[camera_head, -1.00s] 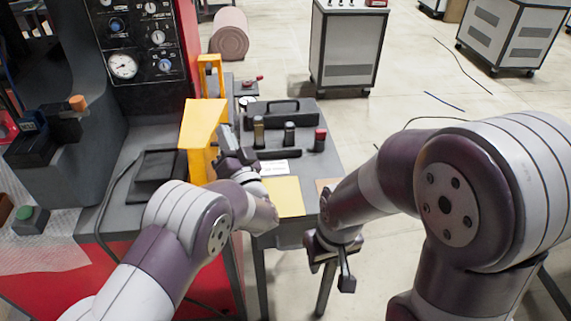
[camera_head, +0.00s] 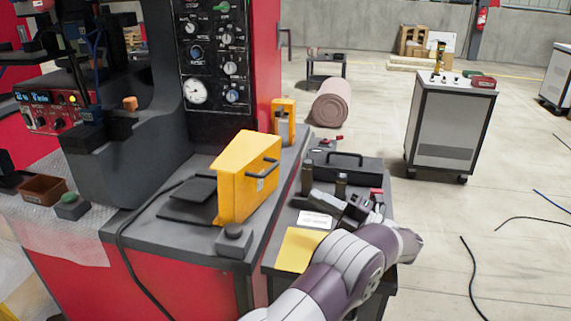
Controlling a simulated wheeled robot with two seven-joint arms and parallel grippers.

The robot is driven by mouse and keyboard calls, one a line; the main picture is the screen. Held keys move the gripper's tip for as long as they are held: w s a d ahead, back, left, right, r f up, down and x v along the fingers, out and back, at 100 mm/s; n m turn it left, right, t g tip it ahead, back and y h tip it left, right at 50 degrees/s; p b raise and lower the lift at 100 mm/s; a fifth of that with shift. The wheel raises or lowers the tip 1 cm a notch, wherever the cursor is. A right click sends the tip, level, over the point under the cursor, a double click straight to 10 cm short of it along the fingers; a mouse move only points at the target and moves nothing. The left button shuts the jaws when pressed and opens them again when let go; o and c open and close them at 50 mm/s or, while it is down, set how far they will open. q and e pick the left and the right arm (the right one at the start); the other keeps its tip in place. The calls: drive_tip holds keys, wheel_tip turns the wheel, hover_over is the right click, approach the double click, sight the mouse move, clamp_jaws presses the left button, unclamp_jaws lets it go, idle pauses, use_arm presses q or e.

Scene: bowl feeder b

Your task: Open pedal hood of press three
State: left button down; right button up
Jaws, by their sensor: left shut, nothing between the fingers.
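A yellow hood (camera_head: 238,188) with a dark bar handle stands on the grey bench of the red press. It rises beside a flat black pedal-like plate (camera_head: 188,200), which lies uncovered to its left. I cannot tell from this view how the hood is hinged. My left gripper (camera_head: 330,202) is shut and empty, to the right of the hood and apart from it. It is over the small side table (camera_head: 283,222). My right gripper is out of view.
The side table holds a black toolbox (camera_head: 345,165), dark cylinders, a white label card (camera_head: 314,219) and a yellow pad (camera_head: 299,250). A smaller yellow box (camera_head: 284,118) stands behind the hood. A grey cabinet (camera_head: 446,125) and cables are on the floor to the right.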

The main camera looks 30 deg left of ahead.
use_arm(q)
approach(252, 180)
wheel_tip(252, 180, up, 5)
drive_tip(key=a, duration=0.2)
drive_tip(key=shift+w+f, duration=0.15)
drive_tip(key=shift+w, duration=0.1)
drive_tip(key=s+a+r+n+h, duration=0.1)
drive_tip(key=a+r+h, duration=0.2)
drive_tip(key=a+r, duration=0.1)
drive_tip(key=shift+a+r+h+p, duration=0.3)
drive_tip(key=shift+r, duration=0.05)
drive_tip(key=shift+s, duration=0.1)
